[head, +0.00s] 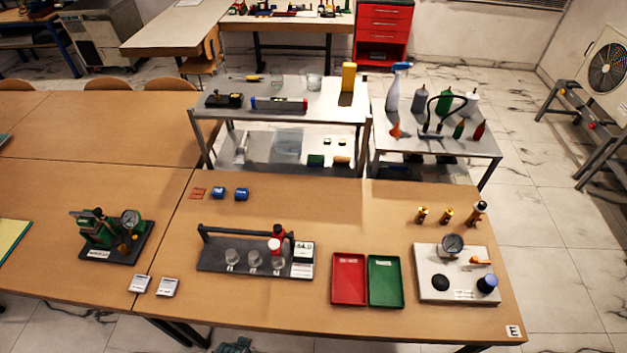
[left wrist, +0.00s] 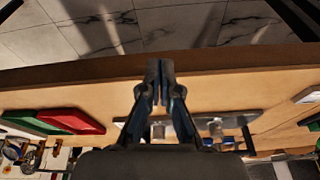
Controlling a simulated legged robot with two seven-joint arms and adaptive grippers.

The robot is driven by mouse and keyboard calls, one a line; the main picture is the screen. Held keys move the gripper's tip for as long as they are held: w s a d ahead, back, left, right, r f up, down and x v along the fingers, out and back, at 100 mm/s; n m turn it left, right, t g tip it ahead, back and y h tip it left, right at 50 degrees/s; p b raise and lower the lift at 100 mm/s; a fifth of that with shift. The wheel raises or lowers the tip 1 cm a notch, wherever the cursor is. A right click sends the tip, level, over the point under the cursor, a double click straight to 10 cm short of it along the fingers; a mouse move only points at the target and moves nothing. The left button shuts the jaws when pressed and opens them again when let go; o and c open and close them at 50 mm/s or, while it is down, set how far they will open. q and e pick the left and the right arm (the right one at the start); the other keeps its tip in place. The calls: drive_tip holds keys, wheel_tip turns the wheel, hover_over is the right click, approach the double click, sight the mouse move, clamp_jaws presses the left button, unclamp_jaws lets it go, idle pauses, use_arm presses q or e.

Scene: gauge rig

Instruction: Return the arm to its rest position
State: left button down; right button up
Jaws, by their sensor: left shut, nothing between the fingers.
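My left gripper (left wrist: 160,75) is in the middle of the left wrist view, its two dark fingers drawn together and empty. In that view it lies in front of the wooden table's edge (left wrist: 235,82), with the floor beyond. In the head view only a small dark part of it (head: 235,346) seems to show at the bottom edge, below the table's front edge. It appears clear of everything on the table. My right gripper is in neither view.
A green gauge device (head: 95,228) stands left. Bare tabletop (head: 320,205) lies behind the rack.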

use_arm(q)
drive_tip(key=s+f+g+b, duration=0.1)
drive_tip(key=s+f, duration=0.2)
drive_tip(key=f, duration=0.9)
drive_tip(key=s+f+b, duration=0.2)
drive_tip(key=s+f, duration=0.1)
drive_tip(key=f, duration=0.9)
drive_tip(key=s+a+f+g+b, duration=0.1)
drive_tip(key=s+a+f, duration=0.2)
drive_tip(key=s+f, duration=1)
drive_tip(key=shift+s+a+f+b, duration=0.2)
drive_tip(key=shift+s+f+b, duration=0.1)
drive_tip(key=shift+s, duration=0.7)
drive_tip(key=c, duration=1.9)
unclamp_jaws()
